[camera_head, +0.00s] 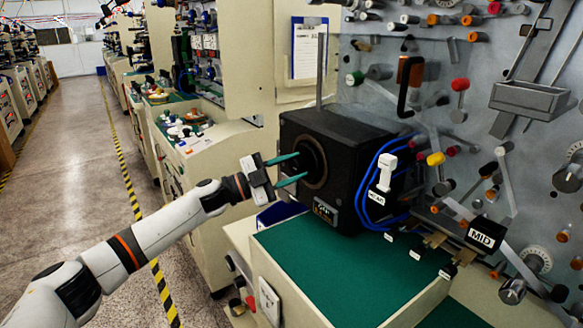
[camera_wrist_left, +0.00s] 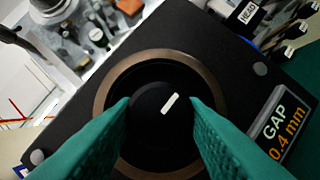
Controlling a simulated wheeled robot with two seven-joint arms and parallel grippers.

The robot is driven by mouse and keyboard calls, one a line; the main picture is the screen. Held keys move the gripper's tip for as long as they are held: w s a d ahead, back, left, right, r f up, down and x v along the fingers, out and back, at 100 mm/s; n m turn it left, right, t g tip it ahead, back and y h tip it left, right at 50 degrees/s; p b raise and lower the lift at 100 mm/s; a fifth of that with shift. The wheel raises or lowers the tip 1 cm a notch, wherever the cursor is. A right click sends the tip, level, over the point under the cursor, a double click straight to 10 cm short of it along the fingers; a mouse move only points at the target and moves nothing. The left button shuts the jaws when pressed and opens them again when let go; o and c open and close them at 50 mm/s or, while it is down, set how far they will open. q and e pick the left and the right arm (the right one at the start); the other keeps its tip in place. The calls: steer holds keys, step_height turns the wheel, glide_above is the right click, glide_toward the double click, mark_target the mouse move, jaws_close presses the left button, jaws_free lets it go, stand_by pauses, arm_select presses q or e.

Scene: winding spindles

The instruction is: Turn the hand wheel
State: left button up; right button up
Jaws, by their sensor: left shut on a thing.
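The hand wheel (camera_wrist_left: 155,100) is a round black knob with a short white mark, set inside a brass-coloured ring (camera_wrist_left: 112,75). It sits on the side face of a black box (camera_head: 345,150) on the green bench top. In the head view the hand wheel (camera_head: 311,158) is dark and partly behind my fingers. My left gripper (camera_head: 302,167) comes in from the left with its green fingers at the wheel. In the left wrist view its fingers (camera_wrist_left: 160,101) are on both sides of the knob, shut on it. The white mark leans up to the right. My right gripper is not in view.
A label (camera_wrist_left: 277,132) reading "GAP 0.4 mm" is on the box beside the wheel. Blue cables (camera_head: 372,195) run along the box's right side. A grey panel with many spindles (camera_head: 470,100) stands to the right. The green bench top (camera_head: 330,270) in front is clear.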

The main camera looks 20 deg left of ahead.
arm_select(q)
steer(key=shift+m+g, duration=0.7)
steer(key=shift+m, duration=1)
steer(key=o, duration=1)
steer(key=shift+a, duration=0.1)
steer(key=shift+s+a+f, duration=0.1)
steer(key=shift+s+a, duration=0.05)
steer(key=shift+a, duration=0.1)
steer(key=b+v, duration=0.3)
steer(key=v, duration=0.8)
steer(key=shift+s, duration=0.2)
steer(key=shift+a, duration=0.2)
